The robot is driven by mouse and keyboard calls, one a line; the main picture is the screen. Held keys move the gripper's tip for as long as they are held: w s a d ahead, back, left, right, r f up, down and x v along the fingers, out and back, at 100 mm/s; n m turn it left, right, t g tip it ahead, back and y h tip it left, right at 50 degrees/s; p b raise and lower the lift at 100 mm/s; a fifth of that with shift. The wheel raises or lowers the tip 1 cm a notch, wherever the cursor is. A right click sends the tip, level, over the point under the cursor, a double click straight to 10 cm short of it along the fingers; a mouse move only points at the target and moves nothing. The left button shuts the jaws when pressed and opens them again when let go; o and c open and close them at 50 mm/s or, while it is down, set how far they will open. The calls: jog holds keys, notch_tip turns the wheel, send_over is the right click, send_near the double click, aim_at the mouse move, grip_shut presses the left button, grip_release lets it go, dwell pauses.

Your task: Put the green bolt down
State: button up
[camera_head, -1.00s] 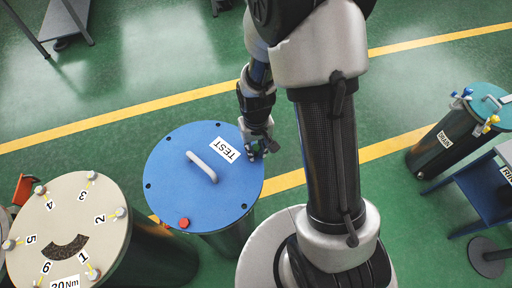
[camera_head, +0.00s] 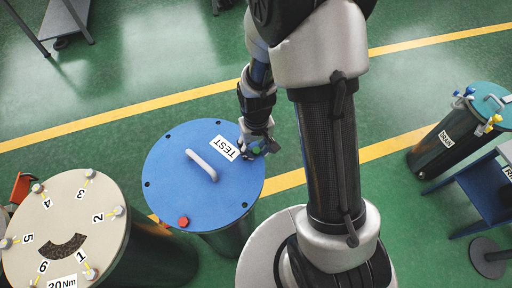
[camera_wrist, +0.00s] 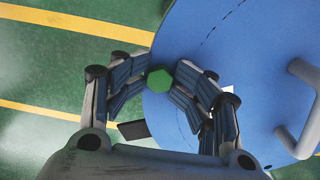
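The green bolt (camera_wrist: 160,80) has a hexagonal head and sits between my fingertips in the wrist view. It is over the rim of a blue round lid (camera_wrist: 230,60). In the head view the bolt (camera_head: 256,151) is small and partly covered by my fingers. My gripper (camera_wrist: 162,78) is closed in on the bolt from both sides. In the head view my gripper (camera_head: 258,149) is at the right edge of the blue lid (camera_head: 180,200), beside the TEST label (camera_head: 225,147). Whether the bolt touches the lid is hidden.
A grey handle (camera_head: 202,165) stands up from the lid's middle. A red bolt (camera_head: 184,222) sits near its front rim, with empty holes around the edge. A cream numbered cylinder (camera_head: 65,215) stands at left. A teal-topped cylinder (camera_head: 455,130) and blue table (camera_head: 480,195) are at right.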

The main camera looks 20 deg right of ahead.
jog(key=shift+s, duration=0.1)
notch_tip(320, 180, up, 13)
jog(key=p, duration=0.2)
notch_tip(320, 180, up, 9)
jog(key=t, duration=0.2)
send_over(257, 150)
jog(key=s, duration=0.3)
jog(key=s+r+t, duration=0.2)
jog(key=s+r, duration=0.6)
jog(key=s, duration=0.4)
jog(key=shift+t, duration=0.3)
notch_tip(257, 150, down, 24)
jog(key=b, duration=2.4)
